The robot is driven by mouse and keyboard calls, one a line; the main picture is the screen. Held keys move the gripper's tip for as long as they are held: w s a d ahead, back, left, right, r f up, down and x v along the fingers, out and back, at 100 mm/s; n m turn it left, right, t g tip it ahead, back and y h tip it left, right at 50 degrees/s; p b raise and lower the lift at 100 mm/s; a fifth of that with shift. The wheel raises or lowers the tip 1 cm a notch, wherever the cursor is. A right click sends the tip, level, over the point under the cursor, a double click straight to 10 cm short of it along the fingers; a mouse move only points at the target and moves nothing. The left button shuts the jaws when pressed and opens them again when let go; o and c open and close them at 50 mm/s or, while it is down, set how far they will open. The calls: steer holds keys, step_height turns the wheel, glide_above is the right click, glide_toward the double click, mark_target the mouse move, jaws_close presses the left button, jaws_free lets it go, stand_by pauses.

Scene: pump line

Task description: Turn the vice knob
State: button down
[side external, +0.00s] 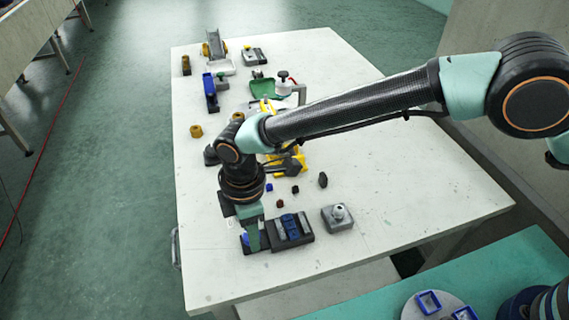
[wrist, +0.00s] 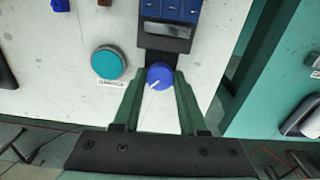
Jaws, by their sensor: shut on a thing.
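A round blue knob (wrist: 159,76) with a white pointer line sits at the near end of a dark panel (wrist: 166,31) in the wrist view. My gripper (wrist: 160,85) has a green finger on each side of the knob and is shut on it. The pointer slants toward the lower left. In the side external view, my gripper (side external: 254,236) points down at the left part of the dark panel (side external: 290,229) near the table's front left. The fingers hide most of the knob there. I cannot tell a vice from these views.
A teal round button (wrist: 108,62) with a small unreadable label is left of the knob. A grey block with a silver top (side external: 338,217) stands right of the panel. Small dark pieces and a yellow object (side external: 292,160) lie behind. The table's right side is clear.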

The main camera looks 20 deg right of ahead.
steer(key=n, duration=0.5)
steer(key=shift+n, duration=0.3)
steer(key=n, duration=0.4)
steer(key=shift+n, duration=0.4)
steer(key=shift+c, duration=2.3)
jaws_free()
steer(key=shift+d, duration=0.1)
